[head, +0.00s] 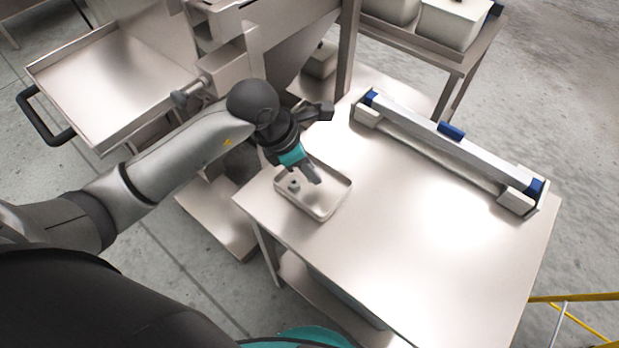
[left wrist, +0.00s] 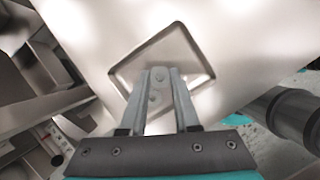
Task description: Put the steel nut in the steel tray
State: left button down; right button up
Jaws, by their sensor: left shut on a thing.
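The steel tray (head: 335,204) is a shallow, rounded rectangular tray near the left corner of the steel table. My left gripper (head: 314,177) reaches down over it, with its fingertips above the tray's inside. In the left wrist view my left gripper (left wrist: 160,80) is shut on a small grey piece, the steel nut (left wrist: 160,74), between the fingertips. The tray (left wrist: 192,45) lies beneath it in that view. The held nut cannot be made out in the head view. A small grey upright piece (head: 293,185) stands in the tray, left of the fingers. My right gripper is not in view.
A long white and blue bar-shaped device (head: 450,150) lies along the table's far edge. The steel table (head: 420,250) is otherwise clear. A steel chute frame (head: 240,65) stands close behind my left arm. Pale bins (head: 455,22) sit on a far stand.

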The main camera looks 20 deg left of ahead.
pick_arm(q)
notch_tip(320, 180, down, 3)
jog(key=shift+b, duration=0.3)
jog(key=shift+f, duration=0.3)
jog(key=shift+r, duration=0.1)
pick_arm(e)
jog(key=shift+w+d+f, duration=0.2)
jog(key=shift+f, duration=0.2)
pick_arm(q)
jog(key=c, duration=0.6)
grip_release()
jog(key=shift+c, duration=0.2)
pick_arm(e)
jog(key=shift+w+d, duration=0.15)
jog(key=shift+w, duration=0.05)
